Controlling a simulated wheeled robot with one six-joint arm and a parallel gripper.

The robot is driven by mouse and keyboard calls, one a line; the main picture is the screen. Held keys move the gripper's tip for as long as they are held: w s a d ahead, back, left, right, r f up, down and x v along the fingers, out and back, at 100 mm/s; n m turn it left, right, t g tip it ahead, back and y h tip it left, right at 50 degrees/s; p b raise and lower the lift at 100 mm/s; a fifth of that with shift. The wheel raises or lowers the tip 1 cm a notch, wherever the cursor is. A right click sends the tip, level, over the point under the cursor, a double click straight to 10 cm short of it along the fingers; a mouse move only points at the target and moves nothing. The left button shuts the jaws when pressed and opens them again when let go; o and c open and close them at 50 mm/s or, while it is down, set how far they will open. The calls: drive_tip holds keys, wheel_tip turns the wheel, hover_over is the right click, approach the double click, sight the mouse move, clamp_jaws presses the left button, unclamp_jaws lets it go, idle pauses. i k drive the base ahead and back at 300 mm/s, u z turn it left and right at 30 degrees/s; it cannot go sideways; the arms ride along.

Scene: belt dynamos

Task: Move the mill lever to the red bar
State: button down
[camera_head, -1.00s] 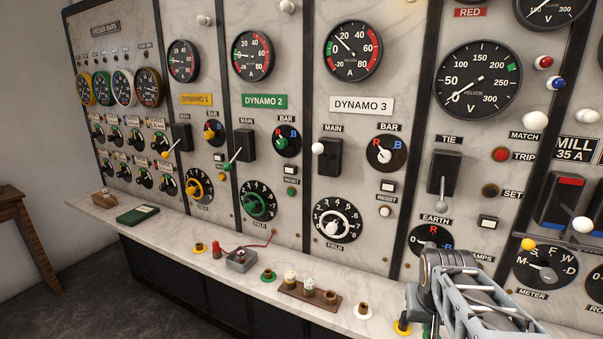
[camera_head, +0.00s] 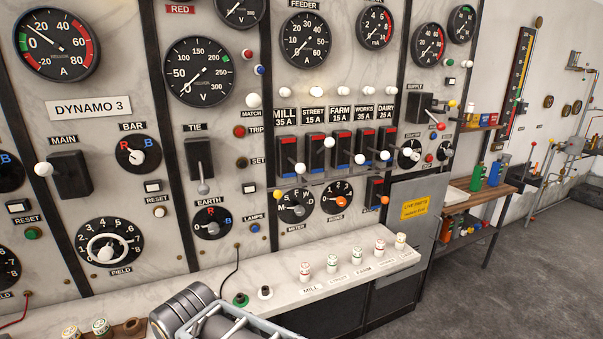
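The mill lever (camera_head: 300,168) has a white ball knob and stands out in front of its black switch plate under the MILL 35 A label (camera_head: 284,118). The plate has a red bar (camera_head: 288,140) at its top and a blue mark lower down. The knob hangs low, below the red bar; whether the lever rests at mid or on blue I cannot tell. Part of my grey arm shows at the bottom of the view, well below and left of the lever. My gripper's fingertips are not in view.
The street, farm, works and dairy switches stand close to the right of the mill one. A marble ledge (camera_head: 330,293) below holds several capped plugs. A grey cabinet (camera_head: 407,225) with a yellow sign stands right of them. Open floor (camera_head: 500,265) lies farther right.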

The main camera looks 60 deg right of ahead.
sight(300, 168)
drive_tip(key=u, duration=0.05)
drive_tip(key=k, duration=0.35)
drive_tip(key=z, duration=0.85)
drive_tip(key=i, duration=0.3)
drive_tip(key=z, duration=0.75)
drive_tip(key=k, duration=1.2)
drive_tip(key=u, duration=0.9)
drive_tip(key=i, duration=1.45)
drive_tip(key=z, duration=0.45)
